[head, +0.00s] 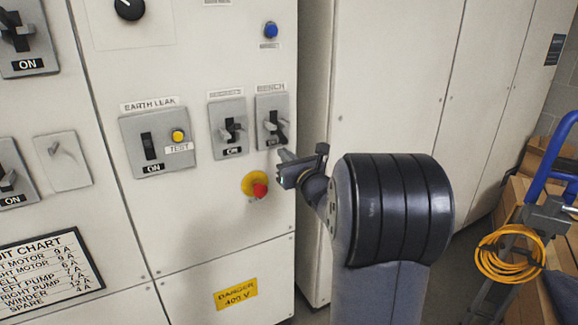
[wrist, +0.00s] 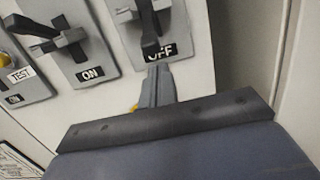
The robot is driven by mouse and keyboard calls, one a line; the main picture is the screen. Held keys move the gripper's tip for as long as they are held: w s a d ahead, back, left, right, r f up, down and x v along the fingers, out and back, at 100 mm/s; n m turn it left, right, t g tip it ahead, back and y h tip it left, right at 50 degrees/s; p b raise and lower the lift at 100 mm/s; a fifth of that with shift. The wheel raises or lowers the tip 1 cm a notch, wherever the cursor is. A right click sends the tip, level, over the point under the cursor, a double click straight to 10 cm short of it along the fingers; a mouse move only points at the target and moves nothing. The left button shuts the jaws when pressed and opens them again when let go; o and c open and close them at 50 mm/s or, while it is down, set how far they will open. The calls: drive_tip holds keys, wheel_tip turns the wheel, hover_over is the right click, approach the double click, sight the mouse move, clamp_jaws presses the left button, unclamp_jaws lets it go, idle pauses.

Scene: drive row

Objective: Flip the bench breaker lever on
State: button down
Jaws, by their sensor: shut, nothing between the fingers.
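The bench breaker (head: 272,121) is a grey plate under a label reading BENCH, at the right edge of the cabinet front. In the wrist view its plate (wrist: 122,30) shows the word OFF, and its dark lever (wrist: 148,28) hangs down, partly covering that word. My gripper (head: 284,156) is just below the breaker's lower edge. In the wrist view the fingers (wrist: 158,70) are together and empty, with the tips just below the OFF label. I cannot tell whether they touch the plate.
A similar breaker (head: 230,128) stands close on the left; the wrist view shows ON there. A red stop button (head: 259,189) on yellow is just below my gripper. The EARTH LEAK unit (head: 158,142) with a yellow test button is further left. Plain cabinet doors (head: 400,80) stand right.

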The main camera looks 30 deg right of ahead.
drive_tip(key=shift+s+r, duration=0.3)
drive_tip(key=shift+r, duration=0.3)
drive_tip(key=shift+s+r+g+p, duration=0.15)
drive_tip(key=shift+r+g+p, duration=0.15)
drive_tip(key=shift+p, duration=0.75)
